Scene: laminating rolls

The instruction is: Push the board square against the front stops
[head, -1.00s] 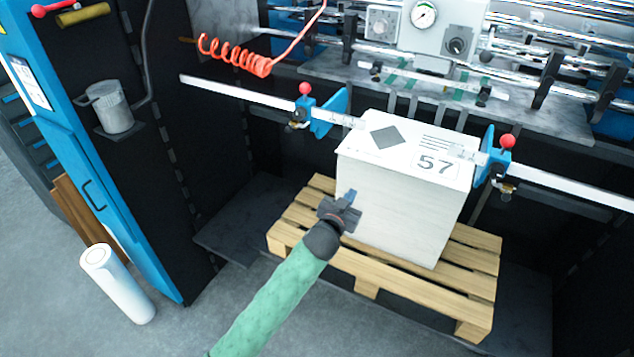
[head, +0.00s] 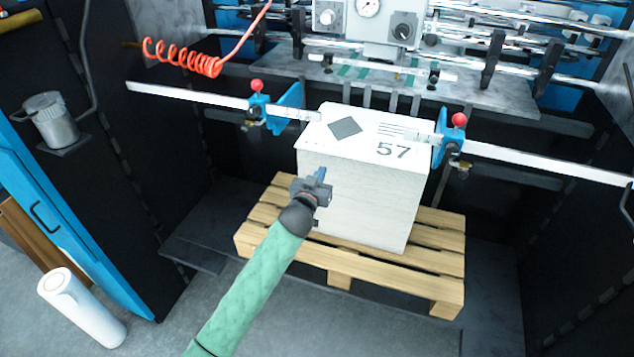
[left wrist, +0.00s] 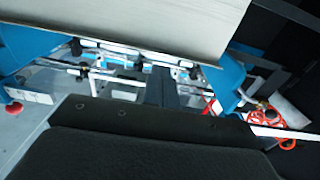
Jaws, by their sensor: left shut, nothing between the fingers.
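The board (head: 355,195) is a tall pale stack with a dark diamond and "57" on its top. It stands on a wooden pallet (head: 440,243), its back edge close to upright grey fingers (head: 368,97), which look like the front stops. Whether they touch is unclear. In the left wrist view, a pale board surface (left wrist: 150,25) fills the top. My right gripper is not in view.
Blue side guides with red knobs flank the board on a rail: left guide (head: 288,103), right guide (head: 450,140). A machine with rollers (head: 480,45) stands behind. A red coiled hose (head: 180,57) hangs at left. A white roll (head: 82,310) stands on the floor.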

